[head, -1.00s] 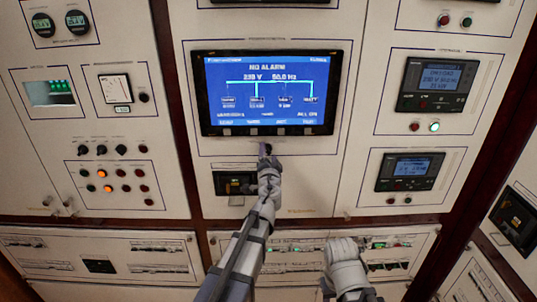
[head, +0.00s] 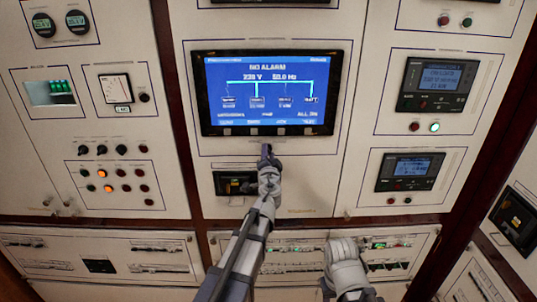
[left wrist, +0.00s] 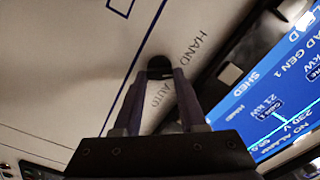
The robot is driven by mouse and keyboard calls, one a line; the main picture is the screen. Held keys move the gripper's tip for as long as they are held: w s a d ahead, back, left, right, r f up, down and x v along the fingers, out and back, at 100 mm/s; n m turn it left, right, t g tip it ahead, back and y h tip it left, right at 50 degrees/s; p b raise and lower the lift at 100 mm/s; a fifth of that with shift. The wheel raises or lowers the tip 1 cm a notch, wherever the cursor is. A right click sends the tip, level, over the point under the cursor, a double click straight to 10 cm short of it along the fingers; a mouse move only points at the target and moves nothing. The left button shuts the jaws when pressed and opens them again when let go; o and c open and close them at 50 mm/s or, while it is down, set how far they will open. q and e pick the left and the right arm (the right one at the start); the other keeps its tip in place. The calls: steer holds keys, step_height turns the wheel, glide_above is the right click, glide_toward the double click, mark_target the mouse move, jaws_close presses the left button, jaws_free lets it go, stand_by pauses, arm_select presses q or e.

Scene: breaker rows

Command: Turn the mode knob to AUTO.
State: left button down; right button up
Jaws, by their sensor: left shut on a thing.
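The mode knob (left wrist: 159,66) is a small dark round knob on the pale panel, between the fingertips of my left gripper (left wrist: 160,76) in the left wrist view. The gripper is shut on it. The printed words HAND (left wrist: 195,50) and AUTO (left wrist: 152,96) stand beside the knob. The knob's pointer is hidden, so I cannot tell which word it points at. In the head view my left gripper (head: 266,151) reaches up to the panel just below the large screen and covers the knob.
The large blue screen (head: 268,90) reads NO ALARM, right above my left gripper. A small dark device (head: 228,183) sits below, left of my left wrist. My right arm (head: 345,265) is low, in front of the breaker rows; its gripper does not show.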

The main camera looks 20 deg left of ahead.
arm_select(q)
steer(key=shift+m, duration=0.3)
steer(key=m, duration=0.6)
steer(key=shift+f+m, duration=0.15)
steer(key=shift+m, duration=0.15)
steer(key=m, duration=0.6)
steer(key=shift+f+m, duration=0.1)
steer(key=shift+m, duration=0.2)
steer(key=shift+s, duration=0.1)
steer(key=shift+c, duration=2.3)
jaws_free()
